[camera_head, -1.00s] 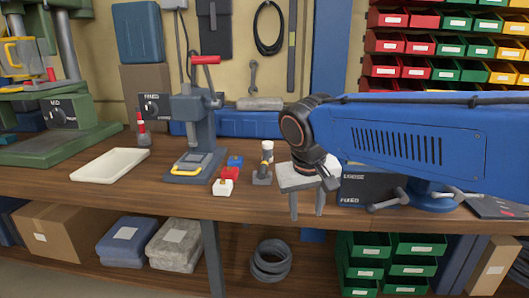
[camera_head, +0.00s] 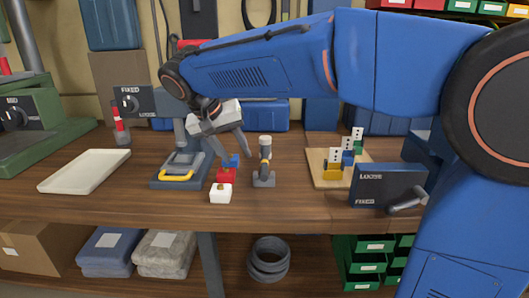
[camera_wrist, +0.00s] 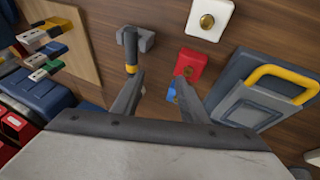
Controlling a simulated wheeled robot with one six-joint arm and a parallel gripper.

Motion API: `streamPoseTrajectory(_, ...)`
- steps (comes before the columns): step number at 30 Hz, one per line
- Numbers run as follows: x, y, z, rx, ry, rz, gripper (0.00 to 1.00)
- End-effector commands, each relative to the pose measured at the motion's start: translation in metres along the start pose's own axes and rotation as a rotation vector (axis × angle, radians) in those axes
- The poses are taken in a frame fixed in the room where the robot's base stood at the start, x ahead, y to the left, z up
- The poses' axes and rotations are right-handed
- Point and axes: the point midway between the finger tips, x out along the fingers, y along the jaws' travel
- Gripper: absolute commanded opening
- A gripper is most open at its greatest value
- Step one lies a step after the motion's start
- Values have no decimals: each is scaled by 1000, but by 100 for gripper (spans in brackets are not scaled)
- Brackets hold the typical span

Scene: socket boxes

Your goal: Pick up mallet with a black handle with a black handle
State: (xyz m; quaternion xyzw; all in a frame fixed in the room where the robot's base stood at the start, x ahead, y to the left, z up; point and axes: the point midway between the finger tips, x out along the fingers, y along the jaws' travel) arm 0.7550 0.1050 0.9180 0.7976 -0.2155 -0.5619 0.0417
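The mallet with a black handle (camera_head: 264,160) stands upright on the bench, its grey head down, with a yellow band and a pale top end. In the wrist view the mallet (camera_wrist: 131,48) shows from above, near the left fingertip. My gripper (camera_head: 239,155) is open and empty, pointing down just left of the mallet in the head view. Both spread fingers show in the wrist view (camera_wrist: 160,72). I cannot tell whether a finger touches anything.
Red (camera_head: 226,175), white (camera_head: 220,193) and blue (camera_head: 235,160) blocks sit left of the mallet. A grey press (camera_head: 180,168) with a yellow handle stands further left. A wooden board (camera_head: 325,178) and a dark box (camera_head: 388,186) are at right. A red-handled tool (camera_head: 120,128) stands at far left.

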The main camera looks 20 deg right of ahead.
Motion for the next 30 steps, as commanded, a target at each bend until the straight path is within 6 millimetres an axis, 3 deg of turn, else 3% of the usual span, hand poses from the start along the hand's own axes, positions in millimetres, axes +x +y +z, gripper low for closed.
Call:
streamPoseTrajectory(15, 37, 45, -51, 2, -2, 1, 40)
streamPoseTrajectory(26, 48, 56, -65, 0, -1, 0, 40)
streamPoseTrajectory(30, 67, 58, -67, -1, -3, 2, 40)
